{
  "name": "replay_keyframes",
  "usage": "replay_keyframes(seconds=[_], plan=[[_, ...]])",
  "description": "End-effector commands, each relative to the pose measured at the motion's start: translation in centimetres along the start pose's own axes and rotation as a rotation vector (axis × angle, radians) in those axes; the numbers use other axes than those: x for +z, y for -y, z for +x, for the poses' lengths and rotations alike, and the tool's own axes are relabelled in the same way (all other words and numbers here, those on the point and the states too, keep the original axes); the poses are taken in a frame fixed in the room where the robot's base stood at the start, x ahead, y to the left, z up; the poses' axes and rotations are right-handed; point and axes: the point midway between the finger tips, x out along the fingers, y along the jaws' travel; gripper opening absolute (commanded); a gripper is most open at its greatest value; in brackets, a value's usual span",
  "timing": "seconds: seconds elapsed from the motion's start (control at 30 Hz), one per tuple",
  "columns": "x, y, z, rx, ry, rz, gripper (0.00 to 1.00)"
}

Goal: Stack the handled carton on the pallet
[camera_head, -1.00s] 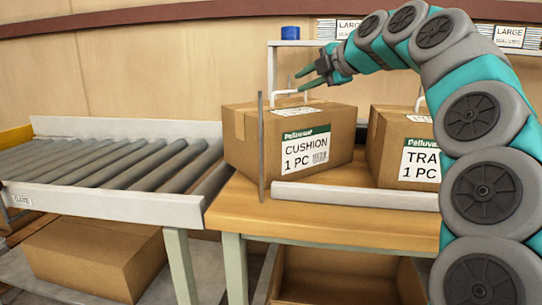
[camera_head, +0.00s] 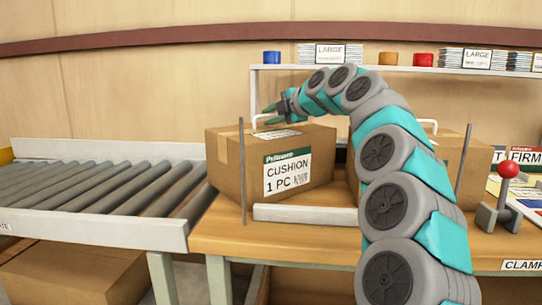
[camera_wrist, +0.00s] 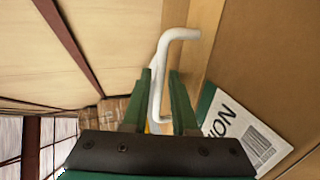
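The cardboard carton labelled CUSHION 1 PC (camera_head: 235,160) stands on the wooden table. A white bar handle (camera_head: 257,118) rises from its top. My gripper (camera_head: 268,110) reaches down at that handle from the upper right. In the wrist view my gripper (camera_wrist: 160,75) has its two green fingers apart, with the white handle (camera_wrist: 181,33) running between them. A gap shows beside the bar, so the fingers do not look closed on it. The carton's printed label (camera_wrist: 250,135) shows at the right there. I cannot make out a pallet in these views.
A roller conveyor (camera_head: 95,190) adjoins the table at left. A second carton (camera_head: 455,160) stands behind my arm. Thin upright posts (camera_head: 242,185) and a low grey rail (camera_head: 305,213) edge the table front. A red-knobbed lever (camera_head: 508,170) stands at right.

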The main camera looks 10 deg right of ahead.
Motion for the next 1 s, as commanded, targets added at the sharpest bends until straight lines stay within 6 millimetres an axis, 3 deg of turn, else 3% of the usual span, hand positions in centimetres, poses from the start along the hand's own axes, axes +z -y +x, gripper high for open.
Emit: replay_keyframes(seconds=[0.1, 0.33, 1.0], plan=[[0.0, 0.01, -0.04, 0.0, 0.0, 0.0, 0.25], [0.0, 0.02, -0.05, 0.0, 0.0, 0.0, 0.0], [-0.01, 0.06, -0.04, -0.001, 0.0, 0.0, 0.0]])
